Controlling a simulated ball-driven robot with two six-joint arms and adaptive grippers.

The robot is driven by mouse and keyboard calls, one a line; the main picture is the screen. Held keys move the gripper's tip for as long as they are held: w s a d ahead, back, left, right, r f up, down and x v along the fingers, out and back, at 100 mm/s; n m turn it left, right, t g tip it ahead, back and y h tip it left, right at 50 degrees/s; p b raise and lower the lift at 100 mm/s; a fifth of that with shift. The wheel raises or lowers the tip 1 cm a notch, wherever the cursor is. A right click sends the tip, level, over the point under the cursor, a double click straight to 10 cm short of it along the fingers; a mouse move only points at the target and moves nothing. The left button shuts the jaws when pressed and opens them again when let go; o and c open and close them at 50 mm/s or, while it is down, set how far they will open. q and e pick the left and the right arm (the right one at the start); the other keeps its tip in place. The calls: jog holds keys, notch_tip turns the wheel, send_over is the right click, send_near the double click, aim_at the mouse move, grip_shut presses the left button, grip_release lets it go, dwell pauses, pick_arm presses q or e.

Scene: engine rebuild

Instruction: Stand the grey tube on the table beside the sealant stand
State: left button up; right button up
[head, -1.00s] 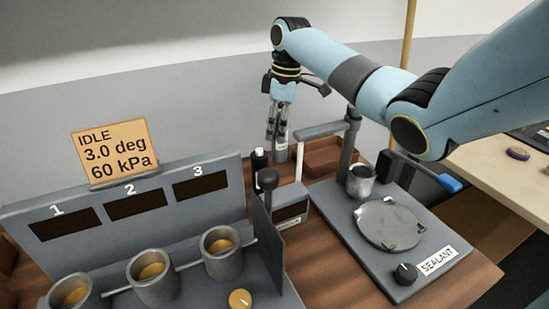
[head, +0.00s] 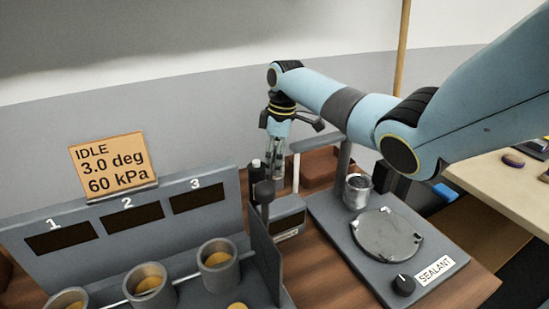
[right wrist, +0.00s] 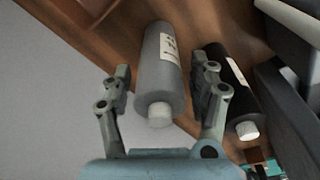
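The grey tube (right wrist: 160,85), with a white cap and a pale label, stands on the brown wooden table in the right wrist view. My right gripper (right wrist: 162,72) has its fingers on either side of the tube, with a narrow gap showing on each side. In the head view, the right gripper (head: 277,182) points down behind the small grey box; its fingers largely hide the tube there. The sealant stand (head: 330,225), a grey base with a round plate and a SEALANT label, is to the right. My left gripper is not in view.
A black tube (right wrist: 232,85) with a white cap stands close to the grey tube. A metal cup (head: 357,192) sits on the sealant stand. A reddish-brown tray (head: 318,168) lies behind. The grey panel with three cylinders (head: 218,265) fills the left front.

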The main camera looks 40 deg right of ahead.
jog(key=r, duration=0.8)
jog(key=s+d+r+b, duration=0.1)
jog(key=r, duration=0.3)
jog(key=shift+r, duration=0.15)
dwell(0.3)
